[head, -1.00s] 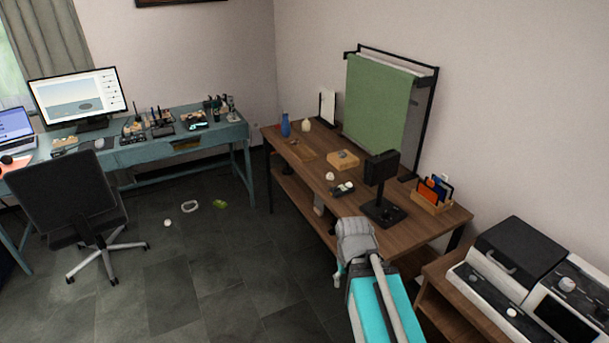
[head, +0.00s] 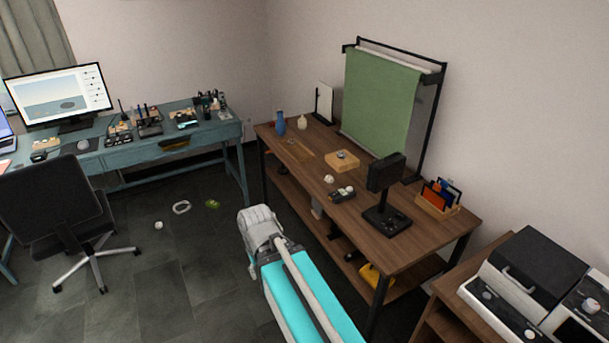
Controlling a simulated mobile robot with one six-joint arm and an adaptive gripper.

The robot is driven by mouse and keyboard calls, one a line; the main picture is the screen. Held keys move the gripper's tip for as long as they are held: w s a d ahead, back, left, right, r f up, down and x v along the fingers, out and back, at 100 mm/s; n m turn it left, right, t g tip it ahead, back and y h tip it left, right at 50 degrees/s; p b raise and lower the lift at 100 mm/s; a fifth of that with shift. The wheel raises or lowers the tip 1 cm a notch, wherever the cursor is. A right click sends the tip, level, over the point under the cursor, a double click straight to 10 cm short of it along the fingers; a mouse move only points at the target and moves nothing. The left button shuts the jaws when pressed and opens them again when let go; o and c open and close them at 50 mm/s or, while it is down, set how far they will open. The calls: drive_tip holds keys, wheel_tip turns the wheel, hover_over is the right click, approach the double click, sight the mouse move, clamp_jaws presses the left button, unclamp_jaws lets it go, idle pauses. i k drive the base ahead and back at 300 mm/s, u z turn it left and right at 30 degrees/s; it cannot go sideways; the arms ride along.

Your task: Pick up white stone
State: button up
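Another small white round object (head: 158,225) lies on the dark tiled floor, left of the table. I cannot tell from these views which is the stone. My arm, with a grey joint and teal link, reaches up from the bottom, in front of the table's near edge. My gripper is not visible, so its fingers and anything in them are hidden.
An office chair (head: 62,215) stands left. Floor between is open.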

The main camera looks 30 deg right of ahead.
sight(329, 179)
drive_tip(key=i, duration=1.05)
drive_tip(key=z, duration=0.6)
